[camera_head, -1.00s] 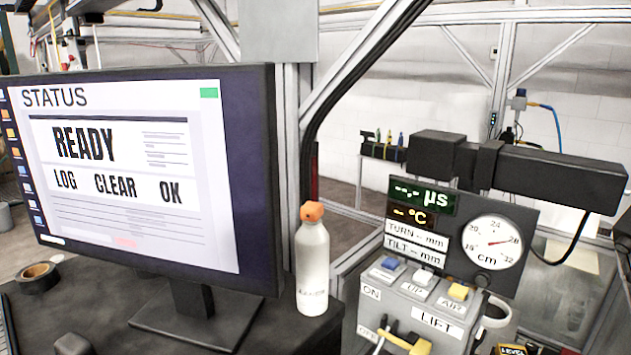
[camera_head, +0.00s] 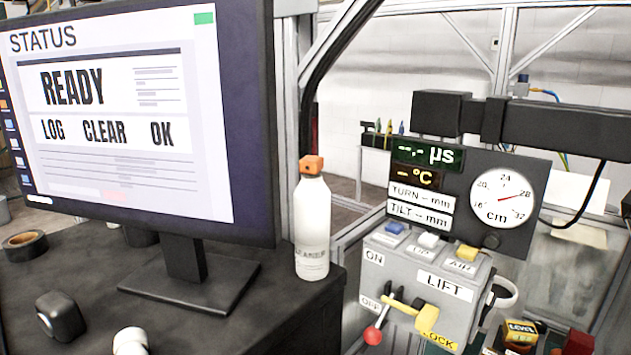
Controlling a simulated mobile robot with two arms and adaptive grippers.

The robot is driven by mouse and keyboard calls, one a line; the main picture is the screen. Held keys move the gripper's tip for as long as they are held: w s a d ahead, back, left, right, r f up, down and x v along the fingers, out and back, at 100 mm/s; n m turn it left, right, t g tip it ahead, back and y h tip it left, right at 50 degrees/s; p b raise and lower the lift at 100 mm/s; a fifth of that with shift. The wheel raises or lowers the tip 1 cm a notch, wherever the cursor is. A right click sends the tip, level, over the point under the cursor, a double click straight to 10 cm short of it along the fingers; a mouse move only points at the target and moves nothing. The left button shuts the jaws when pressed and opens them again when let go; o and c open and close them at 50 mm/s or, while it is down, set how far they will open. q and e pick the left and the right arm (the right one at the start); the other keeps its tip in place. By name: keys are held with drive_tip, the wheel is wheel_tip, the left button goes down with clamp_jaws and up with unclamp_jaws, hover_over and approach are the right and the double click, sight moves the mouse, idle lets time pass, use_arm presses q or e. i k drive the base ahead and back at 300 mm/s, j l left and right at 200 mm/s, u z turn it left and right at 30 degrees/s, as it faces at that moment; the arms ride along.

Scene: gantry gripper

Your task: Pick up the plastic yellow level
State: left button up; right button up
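A small yellow and black block marked LEVEL (camera_head: 520,331) shows at the bottom right, to the right of the lift control box. Its lower part is partly hidden, and I cannot tell its full shape. A yellow handle (camera_head: 428,317) sticks out from the front of the control box (camera_head: 450,287), above a yellow LOCK label. Neither of my grippers is in view.
A monitor (camera_head: 185,255) stands on a dark desk at the left, with a white bottle (camera_head: 311,225) with an orange cap beside it. A gauge panel (camera_head: 470,200) rises behind the control box. A red-knobbed lever (camera_head: 373,335) juts out in front. Red items (camera_head: 578,342) lie right of the block.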

sight(514, 331)
drive_tip(key=z, duration=1.25)
